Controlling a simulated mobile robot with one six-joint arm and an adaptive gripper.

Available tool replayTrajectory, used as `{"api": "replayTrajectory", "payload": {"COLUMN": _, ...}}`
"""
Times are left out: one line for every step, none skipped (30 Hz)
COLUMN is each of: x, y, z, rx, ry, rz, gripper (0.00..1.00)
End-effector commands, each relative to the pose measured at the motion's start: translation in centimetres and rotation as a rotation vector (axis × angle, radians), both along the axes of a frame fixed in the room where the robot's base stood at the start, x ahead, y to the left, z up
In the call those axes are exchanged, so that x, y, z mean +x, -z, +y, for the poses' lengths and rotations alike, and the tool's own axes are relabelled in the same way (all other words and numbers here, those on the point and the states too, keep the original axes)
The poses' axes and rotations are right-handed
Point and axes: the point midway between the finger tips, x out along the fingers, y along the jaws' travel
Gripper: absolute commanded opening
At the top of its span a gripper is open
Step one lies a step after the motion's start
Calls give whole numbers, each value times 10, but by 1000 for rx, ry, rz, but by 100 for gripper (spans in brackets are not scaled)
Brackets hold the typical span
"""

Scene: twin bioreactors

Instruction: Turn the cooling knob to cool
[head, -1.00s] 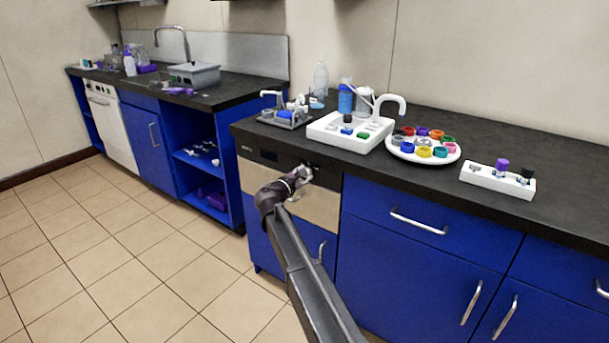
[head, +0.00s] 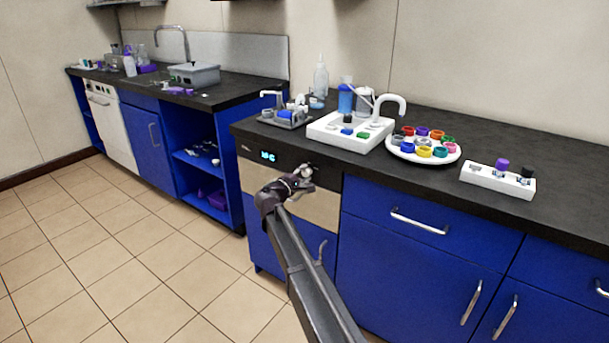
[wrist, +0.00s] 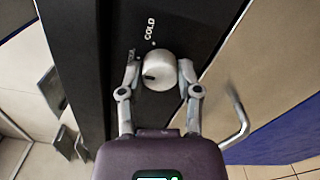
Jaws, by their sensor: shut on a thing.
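The cooling knob (wrist: 160,68) is a round, pale metal knob on a black panel in the wrist view. A dark mark sits toward the left of its face. The white word COLD (wrist: 150,29) and a small dot stand above it, and another small label at its left is partly hidden by a finger. My gripper (wrist: 158,76) is shut on the knob, one finger on each side. In the head view my gripper (head: 303,174) is at the right part of the appliance's black strip and hides most of the knob. A cyan display (head: 267,156), apparently reading 16 C, is lit left of it.
The appliance's steel front (head: 319,208) lies below the strip. The black counter (head: 440,185) overhangs above, carrying a white tray (head: 330,134), a round plate of coloured caps (head: 393,151) and a small rack (head: 480,182). Tiled floor (head: 120,260) is free at left.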

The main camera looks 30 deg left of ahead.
Motion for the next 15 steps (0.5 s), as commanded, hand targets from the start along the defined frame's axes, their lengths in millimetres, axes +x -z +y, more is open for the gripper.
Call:
{"api": "replayTrajectory", "payload": {"x": 2, "y": -1, "z": 0, "rx": -1, "ry": 0, "rz": -2, "gripper": 0}}
{"api": "replayTrajectory", "payload": {"x": 2, "y": -1, "z": 0, "rx": -1, "ry": 0, "rz": -2, "gripper": 0}}
{"api": "replayTrajectory", "payload": {"x": 2, "y": -1, "z": 0, "rx": -1, "ry": 0, "rz": -2, "gripper": 0}}
{"api": "replayTrajectory", "payload": {"x": 2, "y": -1, "z": 0, "rx": -1, "ry": 0, "rz": -2, "gripper": 0}}
{"api": "replayTrajectory", "payload": {"x": 2, "y": -1, "z": 0, "rx": -1, "ry": 0, "rz": -2, "gripper": 0}}
{"api": "replayTrajectory", "payload": {"x": 2, "y": -1, "z": 0, "rx": -1, "ry": 0, "rz": -2, "gripper": 0}}
{"api": "replayTrajectory", "payload": {"x": 2, "y": -1, "z": 0, "rx": -2, "ry": 0, "rz": -2, "gripper": 0}}
{"api": "replayTrajectory", "payload": {"x": 2, "y": -1, "z": 0, "rx": -2, "ry": 0, "rz": -2, "gripper": 0}}
{"api": "replayTrajectory", "payload": {"x": 2, "y": -1, "z": 0, "rx": -2, "ry": 0, "rz": -2, "gripper": 57}}
{"api": "replayTrajectory", "payload": {"x": 2, "y": -1, "z": 0, "rx": -2, "ry": 1, "rz": -1, "gripper": 65}}
{"api": "replayTrajectory", "payload": {"x": 2, "y": -1, "z": 0, "rx": -2, "ry": 1, "rz": -1, "gripper": 74}}
{"api": "replayTrajectory", "payload": {"x": 2, "y": 0, "z": 0, "rx": -2, "ry": 1, "rz": -1, "gripper": 79}}
{"api": "replayTrajectory", "payload": {"x": 2, "y": 0, "z": 0, "rx": -2, "ry": 1, "rz": -1, "gripper": 79}}
{"api": "replayTrajectory", "payload": {"x": 1, "y": 0, "z": 0, "rx": -2, "ry": 1, "rz": -1, "gripper": 79}}
{"api": "replayTrajectory", "payload": {"x": 1, "y": 0, "z": 0, "rx": -2, "ry": 1, "rz": -1, "gripper": 79}}
